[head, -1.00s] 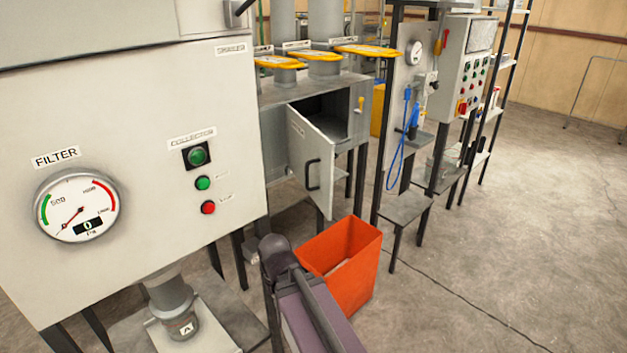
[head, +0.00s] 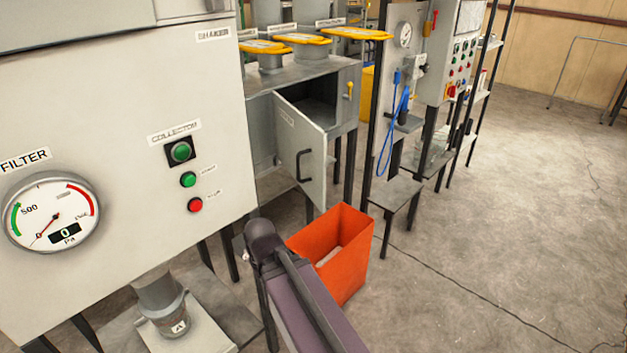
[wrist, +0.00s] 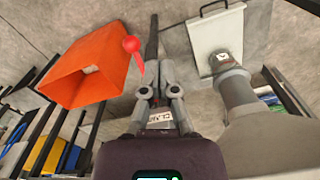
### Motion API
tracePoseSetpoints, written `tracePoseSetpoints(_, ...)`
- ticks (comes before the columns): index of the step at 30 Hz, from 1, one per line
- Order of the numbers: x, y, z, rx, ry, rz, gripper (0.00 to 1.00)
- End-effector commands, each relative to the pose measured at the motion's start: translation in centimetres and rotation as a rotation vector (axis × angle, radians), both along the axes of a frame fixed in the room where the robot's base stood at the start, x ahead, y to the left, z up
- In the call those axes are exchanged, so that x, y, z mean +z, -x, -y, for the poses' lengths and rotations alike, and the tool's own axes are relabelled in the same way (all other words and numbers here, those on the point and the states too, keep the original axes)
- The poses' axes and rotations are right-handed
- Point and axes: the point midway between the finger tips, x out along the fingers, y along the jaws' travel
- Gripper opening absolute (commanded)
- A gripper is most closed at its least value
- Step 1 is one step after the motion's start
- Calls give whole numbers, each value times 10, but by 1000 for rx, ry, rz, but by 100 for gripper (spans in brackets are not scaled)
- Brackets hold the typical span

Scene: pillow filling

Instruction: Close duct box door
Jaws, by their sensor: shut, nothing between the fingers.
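The duct box (head: 345,85) stands past the filter cabinet in the head view. Its grey door (head: 303,150) is open, swung out from the left side of the opening, with a black handle (head: 304,165) on its outer face. The dark inside shows above and right of the door. My gripper (wrist: 154,78) shows in the wrist view, shut and empty. I do not see the door in the wrist view. In the head view my gripper is hidden, and only my purple arm shows low in the middle, nearer than the door.
An orange bin (head: 335,250) stands on the floor below the door; the wrist view shows it left of my gripper (wrist: 85,70). The filter cabinet (head: 110,130) fills the left. A red-knobbed part (wrist: 131,45) appears near my fingers.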

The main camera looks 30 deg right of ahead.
Motion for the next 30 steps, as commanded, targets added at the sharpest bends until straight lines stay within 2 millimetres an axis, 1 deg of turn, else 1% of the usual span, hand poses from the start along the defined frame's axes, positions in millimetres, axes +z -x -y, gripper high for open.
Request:
tracePoseSetpoints(16,0,0,0,0,2,0,0)
tracePoseSetpoints(20,0,-2,3,3,22,-2,0)
tracePoseSetpoints(22,0,-5,6,5,49,-5,0)
tracePoseSetpoints(26,2,-12,22,7,135,-12,0)
tracePoseSetpoints(30,8,-25,40,18,277,-23,0)
